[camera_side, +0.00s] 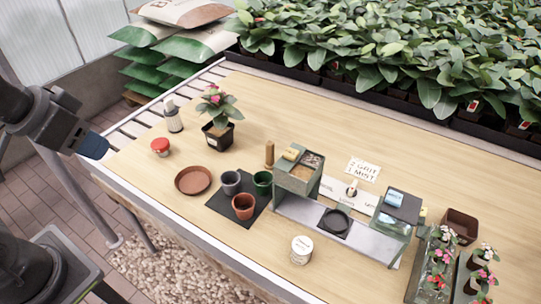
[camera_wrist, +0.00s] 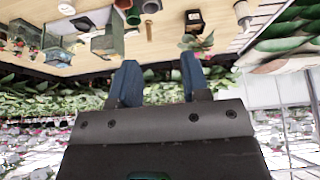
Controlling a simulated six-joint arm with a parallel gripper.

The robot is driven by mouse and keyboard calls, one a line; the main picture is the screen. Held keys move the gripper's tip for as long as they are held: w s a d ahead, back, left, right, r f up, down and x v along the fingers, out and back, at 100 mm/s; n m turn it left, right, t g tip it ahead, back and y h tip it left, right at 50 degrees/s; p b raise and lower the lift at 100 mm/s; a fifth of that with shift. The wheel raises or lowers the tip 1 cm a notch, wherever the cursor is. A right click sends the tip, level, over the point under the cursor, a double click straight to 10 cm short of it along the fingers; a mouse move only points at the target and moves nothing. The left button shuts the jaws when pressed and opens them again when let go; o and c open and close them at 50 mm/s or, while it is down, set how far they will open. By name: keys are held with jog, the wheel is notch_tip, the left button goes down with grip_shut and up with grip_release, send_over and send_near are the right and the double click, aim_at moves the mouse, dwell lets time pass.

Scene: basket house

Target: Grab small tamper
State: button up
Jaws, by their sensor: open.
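A small upright wooden peg (camera_side: 269,153), which looks like the small tamper, stands on the table just left of the tray-topped green box. It also shows in the wrist view (camera_wrist: 149,30) as a thin brown post. My gripper (camera_side: 98,147) is beyond the table's left edge in the side view, well away from the peg. In the wrist view its two blue fingers (camera_wrist: 159,82) are spread apart with nothing between them.
Pots stand on a black mat (camera_side: 221,209), with a terracotta saucer (camera_side: 193,180), red-lidded jar (camera_side: 160,147), spray bottle (camera_side: 173,117) and potted plant (camera_side: 217,130) nearby. The green box (camera_side: 298,176) stands close right of the peg. Bare tabletop lies behind it.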

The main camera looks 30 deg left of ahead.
jog(key=shift+o, duration=0.4)
jog(key=shift+o, duration=0.6)
send_over(268, 146)
jog(key=s, duration=0.6)
notch_tip(268, 146, down, 17)
jog(key=x, duration=0.9)
jog(key=shift+w, duration=0.15)
jog(key=shift+x, duration=2.75)
